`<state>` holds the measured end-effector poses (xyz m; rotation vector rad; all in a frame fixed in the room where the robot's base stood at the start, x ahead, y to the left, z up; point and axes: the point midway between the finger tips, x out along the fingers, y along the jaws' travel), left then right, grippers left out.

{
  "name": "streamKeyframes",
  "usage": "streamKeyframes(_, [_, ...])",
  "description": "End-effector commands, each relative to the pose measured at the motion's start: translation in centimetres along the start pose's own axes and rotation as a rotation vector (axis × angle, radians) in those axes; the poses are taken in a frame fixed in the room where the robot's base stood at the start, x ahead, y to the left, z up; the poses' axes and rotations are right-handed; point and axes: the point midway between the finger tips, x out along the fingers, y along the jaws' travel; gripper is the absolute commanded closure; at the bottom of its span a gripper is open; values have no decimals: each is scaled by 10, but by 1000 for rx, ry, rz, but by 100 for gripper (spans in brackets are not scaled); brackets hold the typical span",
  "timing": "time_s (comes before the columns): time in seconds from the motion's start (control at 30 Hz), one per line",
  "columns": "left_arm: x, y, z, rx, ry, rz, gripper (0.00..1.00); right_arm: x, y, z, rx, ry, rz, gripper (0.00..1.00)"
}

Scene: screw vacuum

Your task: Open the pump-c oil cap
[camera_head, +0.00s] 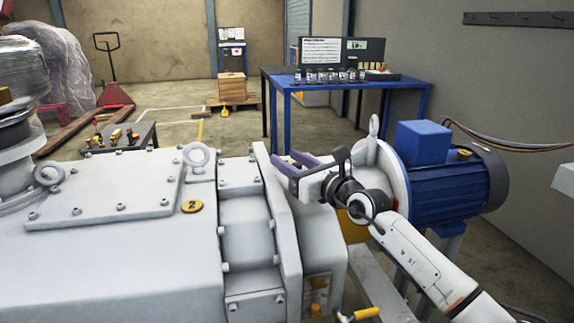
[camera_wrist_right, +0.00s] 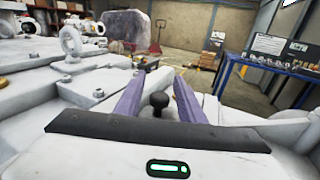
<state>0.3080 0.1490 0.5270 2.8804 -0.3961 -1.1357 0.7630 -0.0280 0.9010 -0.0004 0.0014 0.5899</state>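The grey pump (camera_head: 110,260) fills the lower left of the head view, with a yellow disc marked 2 (camera_head: 192,207) on top. My right gripper (camera_head: 287,161) is at the upper right side of the pump housing, its purple fingers pointing left. In the right wrist view the fingers (camera_wrist_right: 159,80) are spread apart. A dark round knob (camera_wrist_right: 158,102) shows between them, with no visible finger contact; I cannot tell whether it is the oil cap. A yellow cap (camera_head: 464,153) sits on the blue motor at right. My left gripper is not in view.
Lifting eyes (camera_head: 196,155) and bolts stand up from the pump top. The blue motor (camera_head: 450,185) is right of my right gripper. A blue table (camera_head: 345,84) with several small bottles stands behind. A small dark table (camera_head: 120,140) is at the back left.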

Motion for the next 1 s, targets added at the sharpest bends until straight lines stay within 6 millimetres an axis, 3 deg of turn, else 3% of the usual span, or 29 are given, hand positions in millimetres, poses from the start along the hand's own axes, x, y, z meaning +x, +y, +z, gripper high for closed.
streamKeyframes(0.43, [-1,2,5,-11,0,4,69,10,0,1,0,-2,-1,64])
streamKeyframes(0.67, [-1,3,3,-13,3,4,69,10,0,1,0,-1,-1,100])
streamKeyframes(1.0, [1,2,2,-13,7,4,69,9,-2,2,49,-20,-1,100])
